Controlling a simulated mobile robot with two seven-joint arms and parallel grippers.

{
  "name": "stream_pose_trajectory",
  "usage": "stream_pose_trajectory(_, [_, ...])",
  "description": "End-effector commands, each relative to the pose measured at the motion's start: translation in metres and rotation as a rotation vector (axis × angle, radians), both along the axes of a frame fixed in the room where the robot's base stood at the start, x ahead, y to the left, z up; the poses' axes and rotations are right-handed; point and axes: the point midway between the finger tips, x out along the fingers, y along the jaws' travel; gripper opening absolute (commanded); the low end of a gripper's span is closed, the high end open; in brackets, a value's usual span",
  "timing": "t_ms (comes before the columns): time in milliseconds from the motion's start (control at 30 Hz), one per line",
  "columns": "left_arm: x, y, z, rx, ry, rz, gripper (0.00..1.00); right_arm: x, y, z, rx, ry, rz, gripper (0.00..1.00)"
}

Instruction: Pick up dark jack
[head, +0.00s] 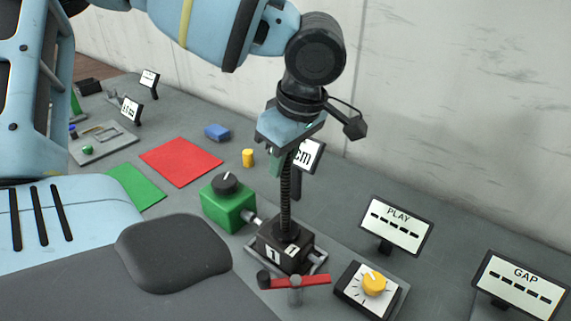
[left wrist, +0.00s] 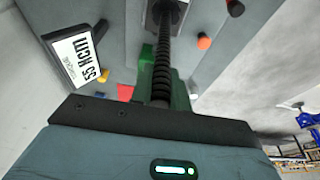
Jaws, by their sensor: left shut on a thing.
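The dark jack (head: 285,249) has a black base block with white markings and a tall black threaded screw. It stands upright on a grey plate (head: 318,262) on the bench. My left gripper (head: 284,150) comes down from above and is shut on the upper part of the screw. In the left wrist view the screw (left wrist: 163,62) runs away from the gripper body; the exact finger contact is largely hidden. My right gripper is not in view.
A green box with a black knob (head: 228,203) stands left of the jack. A red lever (head: 300,283) is in front, a yellow dial (head: 374,283) to the right. PLAY (head: 397,223) and GAP (head: 521,283) displays stand right. A sign (head: 308,154) is behind the screw.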

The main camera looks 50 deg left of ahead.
Motion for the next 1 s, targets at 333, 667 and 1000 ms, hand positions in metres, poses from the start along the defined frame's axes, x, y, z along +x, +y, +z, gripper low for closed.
stream_pose_trajectory(333, [0.0,0.0,0.001,0.001,-0.002,-0.001,0.0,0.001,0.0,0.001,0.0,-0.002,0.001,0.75])
stream_pose_trajectory(667, [0.002,0.0,0.005,0.001,-0.012,-0.001,0.0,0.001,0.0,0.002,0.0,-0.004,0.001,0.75])
stream_pose_trajectory(1000, [0.002,0.0,0.04,0.003,-0.017,-0.001,0.0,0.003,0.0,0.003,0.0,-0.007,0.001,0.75])
